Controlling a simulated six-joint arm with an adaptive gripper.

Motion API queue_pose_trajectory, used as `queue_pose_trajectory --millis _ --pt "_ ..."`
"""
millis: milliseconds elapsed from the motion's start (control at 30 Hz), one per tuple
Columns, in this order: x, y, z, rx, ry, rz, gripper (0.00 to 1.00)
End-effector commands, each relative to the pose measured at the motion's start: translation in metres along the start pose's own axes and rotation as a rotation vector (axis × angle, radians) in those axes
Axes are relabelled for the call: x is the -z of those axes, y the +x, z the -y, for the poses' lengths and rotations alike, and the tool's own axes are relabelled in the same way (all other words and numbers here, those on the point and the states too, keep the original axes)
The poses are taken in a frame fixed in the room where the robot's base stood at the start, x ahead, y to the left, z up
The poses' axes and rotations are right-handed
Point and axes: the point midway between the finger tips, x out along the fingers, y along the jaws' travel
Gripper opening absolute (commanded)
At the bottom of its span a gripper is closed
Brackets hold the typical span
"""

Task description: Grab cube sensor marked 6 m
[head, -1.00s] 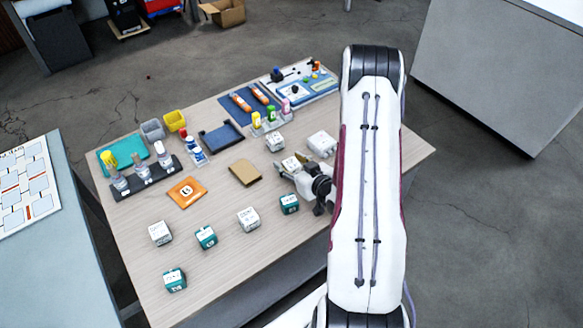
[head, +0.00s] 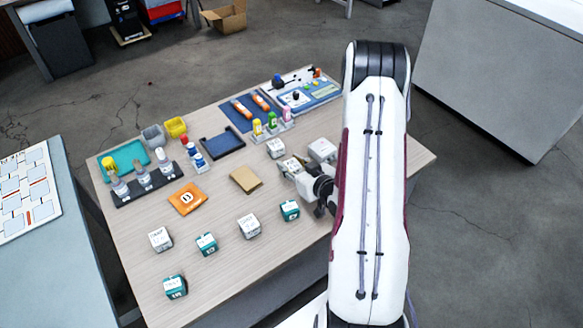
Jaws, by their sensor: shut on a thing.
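My gripper (head: 297,174) is at the right part of the wooden table, shut on a white cube (head: 291,165). The cube sits between the fingers, partly hidden by them; its marking is too small to read. More white cubes stand on the table: one (head: 275,148) just behind the held one, one (head: 249,225) at the front middle and one (head: 160,239) at the front left. Teal cubes stand among them: one (head: 289,210) just in front of my gripper, one (head: 206,244) and one (head: 175,287). I cannot tell which cube reads 6 m.
A white box (head: 322,150) stands close behind my gripper. A brown pad (head: 246,180), an orange card (head: 188,198) and a dark blue tray (head: 222,141) lie mid-table. A bottle rack (head: 148,183) stands at the left. The front centre of the table has bare room.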

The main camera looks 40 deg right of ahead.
Motion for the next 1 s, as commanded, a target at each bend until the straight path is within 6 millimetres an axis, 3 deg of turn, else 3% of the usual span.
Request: queue_pose_trajectory --millis 533,1000 --pt "0.054 -0.022 0.000 0.000 -0.002 -0.002 0.09" --pt "0.068 -0.028 0.000 0.000 0.000 -0.001 0.09"
